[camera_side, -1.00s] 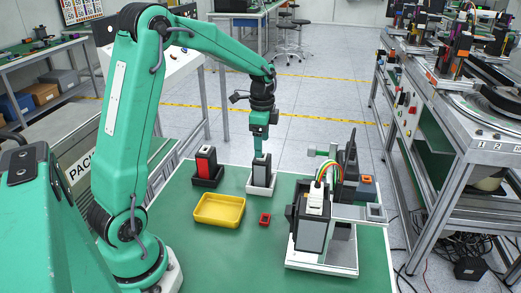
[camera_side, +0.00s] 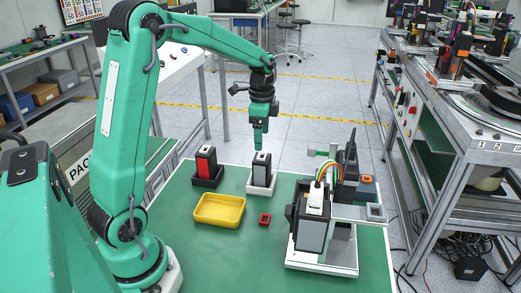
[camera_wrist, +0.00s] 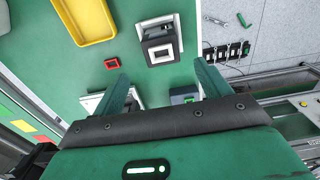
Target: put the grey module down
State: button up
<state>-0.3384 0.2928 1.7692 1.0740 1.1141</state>
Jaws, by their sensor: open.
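The grey module (camera_side: 262,163), a dark upright block with a pale grey face, stands upright in the white tray (camera_side: 261,188) on the green table. What looks like the same module (camera_wrist: 163,53) shows at the top middle of the wrist view. My gripper (camera_side: 259,146) is above the module, with a small gap between its fingertips and the module's top. In the wrist view my two fingers (camera_wrist: 162,90) are spread apart and hold nothing.
A red module (camera_side: 206,161) stands in a black tray (camera_side: 207,183) to the left. A yellow tray (camera_side: 219,211) and a small red frame (camera_side: 265,219) lie nearer the camera. A tall fixture with cables (camera_side: 312,230) stands at the right. The front table area is clear.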

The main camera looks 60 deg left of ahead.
jog(key=s+d+r+n+t, duration=0.3)
jog(key=s+d+r+n, duration=0.1)
jog(key=s+d+r, duration=0.35)
jog(key=s+d+n+t, duration=0.2)
jog(key=s+d+n, duration=0.2)
jog(key=s+d, duration=0.3)
jog(key=s, duration=0.4)
jog(key=shift+s+r+n+t, duration=0.15)
jog(key=shift+s+n+t, duration=0.15)
jog(key=shift+s+n, duration=0.1)
